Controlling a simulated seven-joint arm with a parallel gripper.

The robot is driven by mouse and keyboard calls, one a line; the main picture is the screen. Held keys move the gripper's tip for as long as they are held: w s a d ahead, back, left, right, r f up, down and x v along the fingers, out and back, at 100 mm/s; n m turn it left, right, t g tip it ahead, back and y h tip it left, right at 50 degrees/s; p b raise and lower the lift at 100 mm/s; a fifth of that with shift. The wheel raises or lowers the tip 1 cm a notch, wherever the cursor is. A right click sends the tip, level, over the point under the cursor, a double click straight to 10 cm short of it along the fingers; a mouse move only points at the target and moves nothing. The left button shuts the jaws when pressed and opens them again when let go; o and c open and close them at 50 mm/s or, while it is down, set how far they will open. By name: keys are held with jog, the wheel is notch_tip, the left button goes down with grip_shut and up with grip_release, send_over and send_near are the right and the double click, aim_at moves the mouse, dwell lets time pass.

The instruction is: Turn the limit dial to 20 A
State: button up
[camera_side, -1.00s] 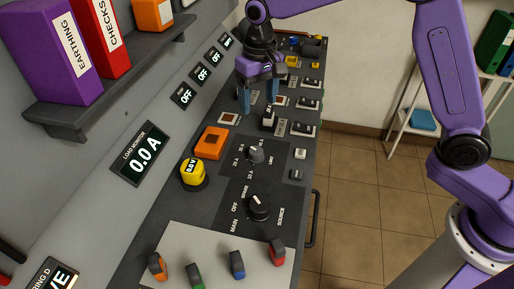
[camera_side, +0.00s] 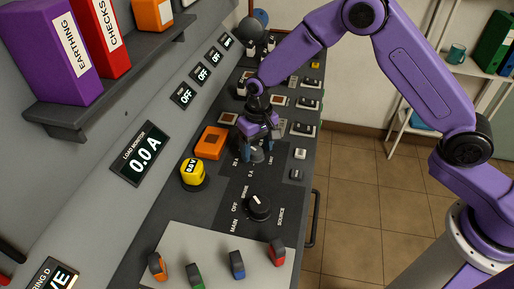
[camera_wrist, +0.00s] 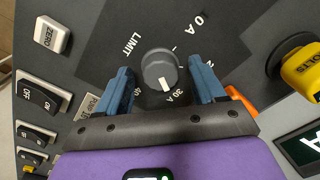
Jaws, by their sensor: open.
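The limit dial (camera_wrist: 160,66) is a round grey knob with a white pointer mark, on a dark panel marked LIMIT. In the wrist view its pointer faces the lower edge, close to the 30 A label; a label starting with 2 at right is partly hidden by a finger. In the side view the dial (camera_side: 257,156) is partly covered by my gripper (camera_side: 256,150). My gripper (camera_wrist: 159,72) is open, with one blue finger on each side of the dial. I cannot tell whether either finger touches it.
A yellow VOLTS knob (camera_side: 193,173) and an orange square frame (camera_side: 211,143) stand left of the dial. The main source knob (camera_side: 259,206) is nearer the camera. A white ZERO button (camera_wrist: 52,34) and several rocker switches lie beside the panel. The load monitor (camera_side: 140,154) reads 0.0 A.

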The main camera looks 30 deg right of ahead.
jog(key=shift+f, duration=0.35)
jog(key=c, duration=1.1)
jog(key=shift+o, duration=0.2)
jog(key=n, duration=0.5)
jog(key=shift+n, duration=0.4)
jog(key=n, duration=0.5)
jog(key=shift+w+d+r+n, duration=0.1)
jog(key=shift+w+n, duration=0.1)
jog(key=shift+n, duration=0.2)
